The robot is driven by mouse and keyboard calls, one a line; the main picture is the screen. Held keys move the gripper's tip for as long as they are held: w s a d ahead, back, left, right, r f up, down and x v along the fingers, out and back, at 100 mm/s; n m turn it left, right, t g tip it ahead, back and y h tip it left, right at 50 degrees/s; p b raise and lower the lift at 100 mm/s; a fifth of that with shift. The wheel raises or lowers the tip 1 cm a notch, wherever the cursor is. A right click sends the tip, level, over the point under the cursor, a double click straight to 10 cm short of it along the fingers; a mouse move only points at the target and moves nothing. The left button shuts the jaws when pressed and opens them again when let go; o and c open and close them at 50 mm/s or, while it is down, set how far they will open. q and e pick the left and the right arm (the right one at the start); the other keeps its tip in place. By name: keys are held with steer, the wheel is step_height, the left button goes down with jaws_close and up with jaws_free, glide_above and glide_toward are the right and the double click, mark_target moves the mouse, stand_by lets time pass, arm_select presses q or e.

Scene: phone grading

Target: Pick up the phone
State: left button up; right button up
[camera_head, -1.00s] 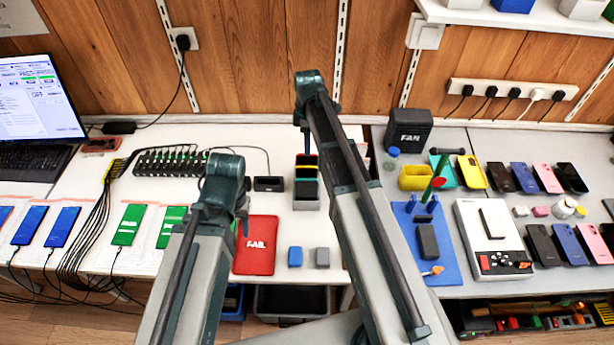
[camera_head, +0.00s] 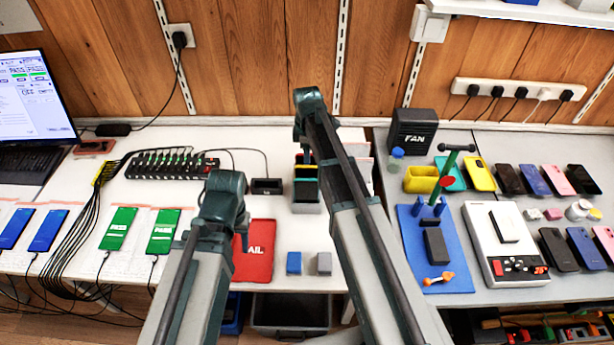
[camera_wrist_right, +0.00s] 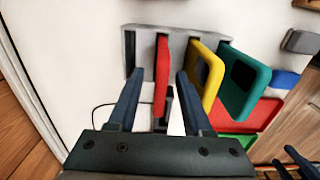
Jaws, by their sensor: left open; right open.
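In the right wrist view, a thin red phone-like slab (camera_wrist_right: 162,76) stands upright in a grey slotted rack (camera_wrist_right: 130,55). A yellow one (camera_wrist_right: 207,75) and a dark green one (camera_wrist_right: 243,82) stand beside it. My right gripper (camera_wrist_right: 158,76) is open, its two blue fingers on either side of the red slab; I cannot tell whether they touch it. In the head view the rack (camera_head: 306,208) is partly hidden by my right arm. My left gripper (camera_head: 241,236) is open, over the red FAIL panel (camera_head: 254,256), its fingers mostly hidden by its arm.
Blue (camera_head: 47,230) and green phones (camera_head: 118,228) lie cabled at left, near a charging hub (camera_head: 165,165). A blue block (camera_head: 294,263) and grey block (camera_head: 324,263) lie by the front edge. A blue mat (camera_head: 430,275) and white scale (camera_head: 503,240) are at right.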

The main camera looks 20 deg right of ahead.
jaws_close()
stand_by(1.4)
